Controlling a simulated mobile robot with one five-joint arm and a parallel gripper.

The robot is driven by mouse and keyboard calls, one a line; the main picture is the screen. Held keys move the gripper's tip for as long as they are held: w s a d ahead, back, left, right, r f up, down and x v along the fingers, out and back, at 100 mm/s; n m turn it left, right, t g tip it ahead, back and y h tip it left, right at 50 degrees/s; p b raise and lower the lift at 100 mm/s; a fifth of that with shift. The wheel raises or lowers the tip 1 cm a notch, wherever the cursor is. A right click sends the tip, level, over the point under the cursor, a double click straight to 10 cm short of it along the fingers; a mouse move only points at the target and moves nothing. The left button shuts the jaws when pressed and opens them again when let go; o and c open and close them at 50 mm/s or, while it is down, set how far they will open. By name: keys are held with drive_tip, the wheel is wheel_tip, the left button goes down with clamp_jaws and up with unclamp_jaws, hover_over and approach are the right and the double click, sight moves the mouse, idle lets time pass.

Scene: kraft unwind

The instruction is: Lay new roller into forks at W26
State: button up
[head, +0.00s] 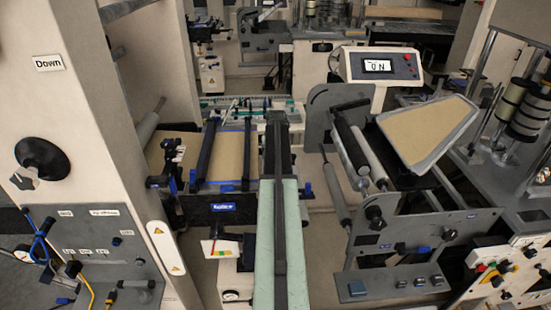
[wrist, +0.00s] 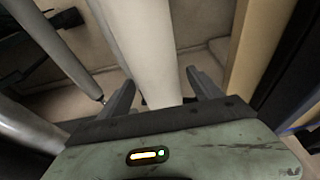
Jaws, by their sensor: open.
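My gripper (wrist: 160,78) is open in the wrist view, its two dark fingers spread. A pale cylinder (wrist: 145,40), like a roller, runs between and beyond the fingers; I cannot tell whether they touch it or whether it is the new roller. In the head view my green arm reaches forward up the middle, and its fingertips cannot be made out. At right, a black roller (head: 350,140) and a pale roller (head: 370,158) lie side by side in a grey frame (head: 420,228). A thin grey roller (head: 335,192) sits lower left of them. No W26 label is readable.
Brown web (head: 170,155) runs between black bars (head: 208,148) left of my arm. A beige cabinet (head: 90,120) with a black knob stands at left. A display panel (head: 378,66) reads ON. In the wrist view, a grey bar (wrist: 60,45) lies left of the pale cylinder.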

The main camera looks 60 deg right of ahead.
drive_tip(key=p+v, duration=0.7)
drive_tip(key=v, duration=0.1)
drive_tip(key=shift+f, duration=0.1)
